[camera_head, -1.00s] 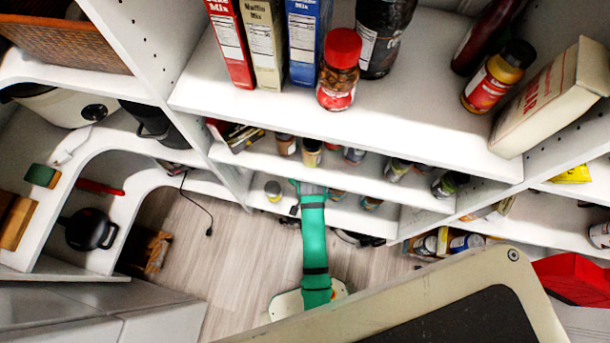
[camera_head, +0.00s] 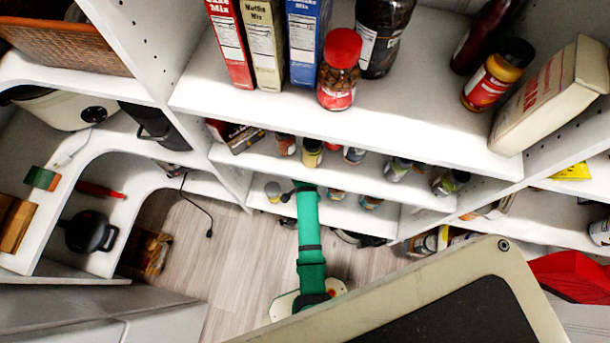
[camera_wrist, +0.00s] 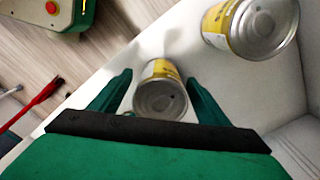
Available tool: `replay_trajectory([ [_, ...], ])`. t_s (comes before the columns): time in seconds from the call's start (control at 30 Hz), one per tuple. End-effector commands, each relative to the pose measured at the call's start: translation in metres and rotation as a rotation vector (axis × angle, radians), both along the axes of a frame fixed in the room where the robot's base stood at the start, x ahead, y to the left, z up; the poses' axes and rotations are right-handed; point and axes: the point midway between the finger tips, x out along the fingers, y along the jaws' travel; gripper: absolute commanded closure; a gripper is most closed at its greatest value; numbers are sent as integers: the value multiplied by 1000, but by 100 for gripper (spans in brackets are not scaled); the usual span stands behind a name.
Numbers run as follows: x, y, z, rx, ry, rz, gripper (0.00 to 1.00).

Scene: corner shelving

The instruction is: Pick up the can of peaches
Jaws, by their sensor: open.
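A second, similar can (camera_wrist: 250,28) is at the upper right, outside the fingers. The labels are too small to read, so I cannot tell which holds peaches. In the head view, a can (camera_head: 273,190) stands on a low shelf left of my arm's end; my fingers are hidden there.
The white low shelf surface (camera_wrist: 235,85) has free room right of the fingers, with a white wall beyond. In the head view, a shelf board (camera_head: 340,175) with several jars overhangs my arm's end. Higher up stand boxes and a red-lidded jar (camera_head: 340,68).

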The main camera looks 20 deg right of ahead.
Motion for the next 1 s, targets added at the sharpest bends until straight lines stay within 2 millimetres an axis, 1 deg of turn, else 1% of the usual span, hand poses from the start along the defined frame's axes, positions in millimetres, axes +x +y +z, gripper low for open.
replay_trajectory([
  [0.1,0,0,-7,0,1,1,30],
  [0.3,0,0,-7,0,-1,1,30],
  [0.33,0,0,-7,0,-1,1,33],
  [0.53,0,0,-7,0,-1,1,80],
  [0.6,1,0,-7,-1,-1,1,89],
  [0.87,0,0,-5,-1,-1,1,89],
  [1.0,-4,-1,1,-1,-2,1,89],
])
